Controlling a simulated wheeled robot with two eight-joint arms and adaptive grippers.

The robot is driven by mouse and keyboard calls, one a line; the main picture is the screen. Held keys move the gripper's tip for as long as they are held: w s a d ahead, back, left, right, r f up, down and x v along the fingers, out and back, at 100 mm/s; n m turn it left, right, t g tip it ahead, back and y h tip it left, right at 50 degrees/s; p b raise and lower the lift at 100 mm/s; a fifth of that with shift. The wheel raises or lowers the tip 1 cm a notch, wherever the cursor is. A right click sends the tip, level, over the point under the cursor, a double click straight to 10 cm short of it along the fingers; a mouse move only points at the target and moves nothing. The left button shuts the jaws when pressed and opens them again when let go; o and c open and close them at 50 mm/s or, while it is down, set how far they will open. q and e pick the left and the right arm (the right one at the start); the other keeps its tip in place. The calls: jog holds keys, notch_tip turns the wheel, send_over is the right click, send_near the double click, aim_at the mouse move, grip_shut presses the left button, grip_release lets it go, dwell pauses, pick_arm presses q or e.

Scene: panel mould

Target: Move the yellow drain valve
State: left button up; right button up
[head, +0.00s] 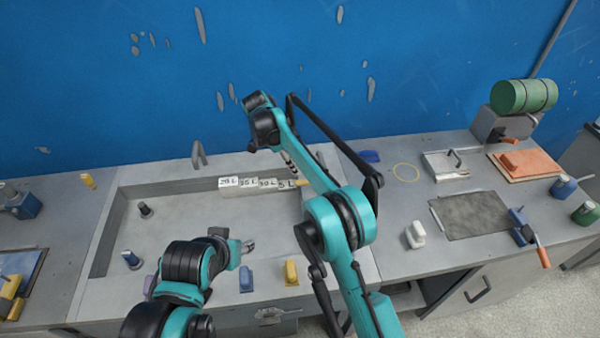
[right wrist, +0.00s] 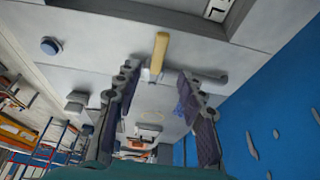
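The yellow drain valve (head: 303,182) shows as a small yellow bar at the right end of a row of labelled grey blocks by the sunken basin, partly hidden by my right arm. In the right wrist view the yellow bar (right wrist: 158,52) stands out from a grey mount, between and just beyond the fingertips. My right gripper (right wrist: 160,72) is open, with a finger on each side of the bar and no visible contact. In the head view the right gripper (head: 289,162) is mostly behind my forearm. My left gripper (head: 246,246) is low over the basin's front; its opening is unclear.
The basin (head: 175,198) is sunk in a grey counter, with a faucet (head: 198,155) at its back. A blue block (head: 246,279) and a yellow block (head: 291,272) stand at its front edge. A white block (head: 414,235) and a dark mat (head: 470,215) are to the right.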

jog(key=v, duration=0.4)
dwell(0.6)
jog(key=s+d+r+n+t+y+b, duration=0.1)
jog(key=s+d+r+n+y, duration=0.1)
jog(key=s+d+r+n, duration=0.5)
jog(key=s+d+r+n+t+y, duration=0.1)
jog(key=s+d+r, duration=0.4)
jog(key=d, duration=0.6)
jog(key=s+d+f+n+t, duration=0.1)
jog(key=s+d+f+n, duration=0.1)
jog(key=s, duration=0.5)
jog(key=s+d+f+n+t+y+b, duration=0.1)
jog(key=s+d+f+n, duration=0.2)
jog(key=s, duration=0.4)
jog(key=s+d+f+n+t, duration=0.2)
jog(key=s+d+f, duration=0.1)
jog(key=s+f, duration=0.3)
jog(key=shift+s+d+f+n+b, duration=0.3)
jog(key=shift+s+d+f, duration=0.1)
jog(key=shift+s, duration=0.25)
